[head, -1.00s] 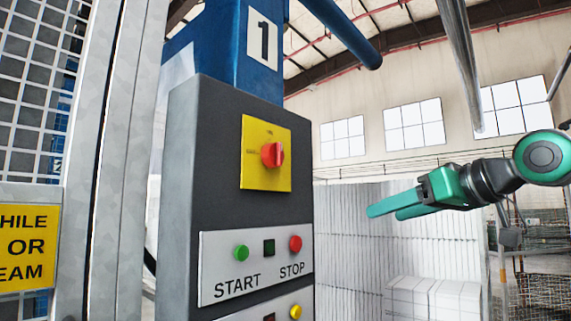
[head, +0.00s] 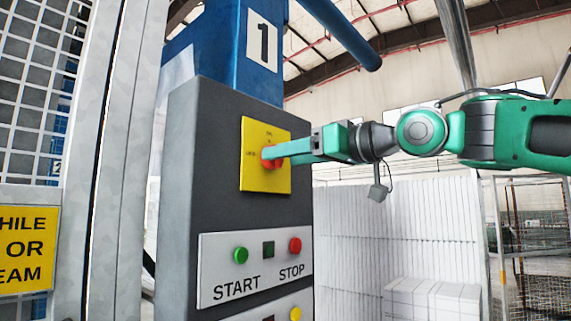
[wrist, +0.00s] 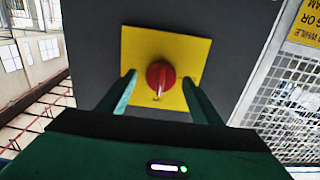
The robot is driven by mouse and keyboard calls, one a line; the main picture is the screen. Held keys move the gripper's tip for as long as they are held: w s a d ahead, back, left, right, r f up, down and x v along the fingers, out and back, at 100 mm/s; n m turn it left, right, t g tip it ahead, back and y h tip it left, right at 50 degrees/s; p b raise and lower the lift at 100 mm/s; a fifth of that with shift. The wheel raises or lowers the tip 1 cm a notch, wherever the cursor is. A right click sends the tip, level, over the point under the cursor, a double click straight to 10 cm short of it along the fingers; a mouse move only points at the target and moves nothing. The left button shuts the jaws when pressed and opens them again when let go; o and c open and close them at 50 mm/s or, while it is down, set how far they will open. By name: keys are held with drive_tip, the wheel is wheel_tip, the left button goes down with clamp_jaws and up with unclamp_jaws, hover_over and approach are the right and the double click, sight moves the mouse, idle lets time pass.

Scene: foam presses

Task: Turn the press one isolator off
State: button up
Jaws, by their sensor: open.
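The isolator's red rotary knob (wrist: 160,75) sits on a square yellow plate (head: 256,180) on the dark grey front of the panel marked 1. In the head view my gripper (head: 274,157) reaches in from the right, and its fingers hide most of the knob. In the wrist view my gripper (wrist: 158,90) is open, with one finger on each side of the knob and a visible gap to it on both sides. The knob's pointer mark faces the bottom of the wrist picture. I cannot tell how far the fingertips are from the plate.
Below the isolator are a green START button (head: 241,256) and a red STOP button (head: 295,245). A yellow button (head: 295,313) is lower down. A mesh guard (head: 35,100) with a yellow sign (head: 27,248) stands at left. White stacked panels (head: 395,240) stand at right.

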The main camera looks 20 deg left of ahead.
drive_tip(key=shift+x, duration=0.85)
